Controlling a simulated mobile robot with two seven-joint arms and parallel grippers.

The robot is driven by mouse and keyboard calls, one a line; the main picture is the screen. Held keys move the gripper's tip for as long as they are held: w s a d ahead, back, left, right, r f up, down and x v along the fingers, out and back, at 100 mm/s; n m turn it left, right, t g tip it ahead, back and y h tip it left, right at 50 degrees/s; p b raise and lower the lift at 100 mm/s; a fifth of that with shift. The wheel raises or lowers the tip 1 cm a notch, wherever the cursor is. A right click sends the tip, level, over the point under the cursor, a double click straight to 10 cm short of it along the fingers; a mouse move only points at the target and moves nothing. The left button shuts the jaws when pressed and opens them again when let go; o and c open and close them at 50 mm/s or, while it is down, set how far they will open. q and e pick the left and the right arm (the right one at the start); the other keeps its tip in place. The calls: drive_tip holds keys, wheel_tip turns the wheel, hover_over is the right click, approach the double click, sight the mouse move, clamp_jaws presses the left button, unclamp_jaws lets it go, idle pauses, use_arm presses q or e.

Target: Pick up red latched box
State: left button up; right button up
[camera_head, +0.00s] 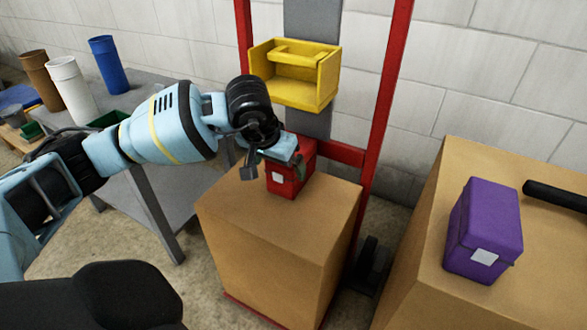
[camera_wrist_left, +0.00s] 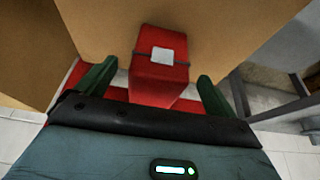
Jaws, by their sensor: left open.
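The red latched box (camera_head: 286,177) stands on top of a tall tan cardboard box in the head view, with a pale label on its front. My left gripper (camera_head: 274,168) is right at it and hides part of its top and left side. In the left wrist view, the red box (camera_wrist_left: 160,73) with its white label and grey latch band shows between the two green fingers of my open left gripper (camera_wrist_left: 157,70). Floor or box shows on both sides of it, so the fingers look apart from it. My right gripper is not in view.
The tan cardboard box (camera_head: 270,240) stands before a red upright frame (camera_head: 385,95) with a yellow bin (camera_head: 295,75). A purple box (camera_head: 484,228) and a black cylinder (camera_head: 555,195) lie on another carton at right. A grey table (camera_head: 185,195) with cups is at left.

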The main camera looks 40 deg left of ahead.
use_arm(q)
drive_tip(key=shift+w+a, duration=0.1)
drive_tip(key=shift+w, duration=0.4)
drive_tip(key=w, duration=0.1)
drive_tip(key=w+b, duration=0.1)
drive_tip(key=w, duration=0.1)
drive_tip(key=shift+a+f, duration=0.2)
drive_tip(key=shift+a, duration=0.15)
drive_tip(key=shift+b+x, duration=0.6)
drive_tip(key=shift+x, duration=0.7)
drive_tip(key=c, duration=0.7)
drive_tip(key=shift+r, duration=0.1)
drive_tip(key=c, duration=0.6)
